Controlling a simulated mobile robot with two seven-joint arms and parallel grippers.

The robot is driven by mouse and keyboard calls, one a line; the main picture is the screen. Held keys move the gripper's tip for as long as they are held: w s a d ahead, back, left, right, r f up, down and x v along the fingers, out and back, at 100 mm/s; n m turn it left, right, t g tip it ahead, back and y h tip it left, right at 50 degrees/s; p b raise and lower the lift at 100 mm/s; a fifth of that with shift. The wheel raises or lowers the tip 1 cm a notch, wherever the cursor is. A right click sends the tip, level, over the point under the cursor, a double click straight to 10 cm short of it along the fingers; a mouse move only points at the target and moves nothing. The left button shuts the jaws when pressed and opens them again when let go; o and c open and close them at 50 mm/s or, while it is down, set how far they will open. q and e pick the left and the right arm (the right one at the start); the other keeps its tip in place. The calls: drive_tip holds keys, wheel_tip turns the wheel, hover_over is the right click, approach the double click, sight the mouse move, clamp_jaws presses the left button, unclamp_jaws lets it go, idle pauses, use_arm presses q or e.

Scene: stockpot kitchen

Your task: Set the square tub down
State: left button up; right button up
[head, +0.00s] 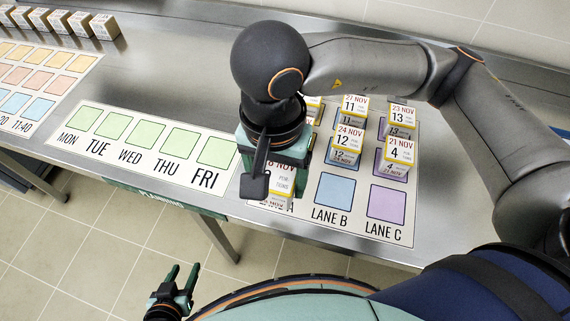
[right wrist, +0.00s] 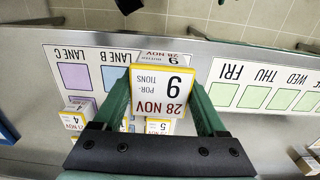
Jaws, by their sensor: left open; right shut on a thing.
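The square tub, white with a yellow-edged lid reading "28 NOV 9 portions", shows between my right gripper's fingers in the right wrist view (right wrist: 160,88). In the head view the tub (head: 282,184) is partly hidden by my right gripper (head: 278,165), which is shut on it from above. It is over the front of the left lane on the lane mat (head: 300,219); I cannot tell whether it touches the mat. My left gripper (head: 183,282) is open and empty, low in front of the counter.
Lane B has tubs (head: 347,139) at the back and a free blue square (head: 335,188). Lane C has tubs (head: 400,150) and a free purple square (head: 386,203). A weekday mat (head: 140,143) lies left, empty. Several boxes (head: 60,22) stand at the far left.

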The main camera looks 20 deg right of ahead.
drive_tip(key=w+d+f, duration=0.1)
drive_tip(key=w+f, duration=0.1)
drive_tip(key=w+d+f, duration=0.1)
drive_tip(key=w+f, duration=0.1)
drive_tip(key=w+d+f, duration=0.1)
drive_tip(key=w+f, duration=0.2)
drive_tip(key=shift+d+p, duration=0.3)
drive_tip(key=shift+p, duration=0.1)
drive_tip(key=f, duration=0.1)
drive_tip(key=f+p, duration=0.1)
drive_tip(key=f, duration=0.1)
drive_tip(key=shift+w+d, duration=0.1)
drive_tip(key=shift+w, duration=0.1)
drive_tip(key=shift+f, duration=0.2)
drive_tip(key=shift+f+b, duration=0.2)
drive_tip(key=shift+b, duration=0.2)
drive_tip(key=o, duration=1.4)
drive_tip(key=shift+o, duration=0.2)
drive_tip(key=shift+r, duration=0.1)
